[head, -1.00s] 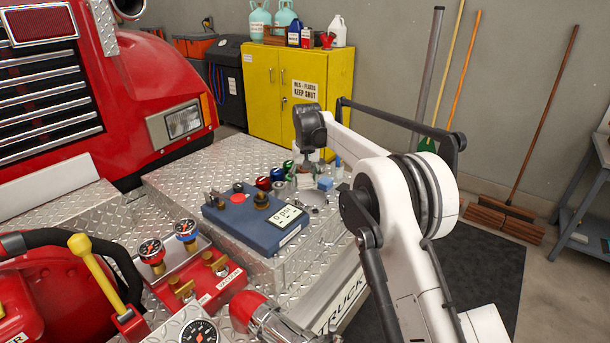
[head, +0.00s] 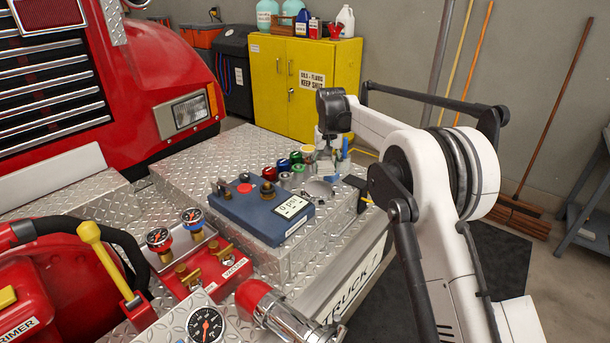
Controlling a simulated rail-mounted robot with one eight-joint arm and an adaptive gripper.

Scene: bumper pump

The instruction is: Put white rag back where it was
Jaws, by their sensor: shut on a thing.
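My gripper (head: 325,158) hangs pointing down over the far right part of the diamond-plate deck, among small items. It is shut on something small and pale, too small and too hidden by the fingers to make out. I cannot tell whether this is the white rag, and I see no other clear white rag.
A blue gauge box (head: 250,212) stands left of the dish. Red, blue and green caps (head: 283,165) sit behind it. A slim blue item (head: 345,147) stands close right of the gripper. A yellow cabinet (head: 287,85) stands behind. Bare deck (head: 205,165) lies left.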

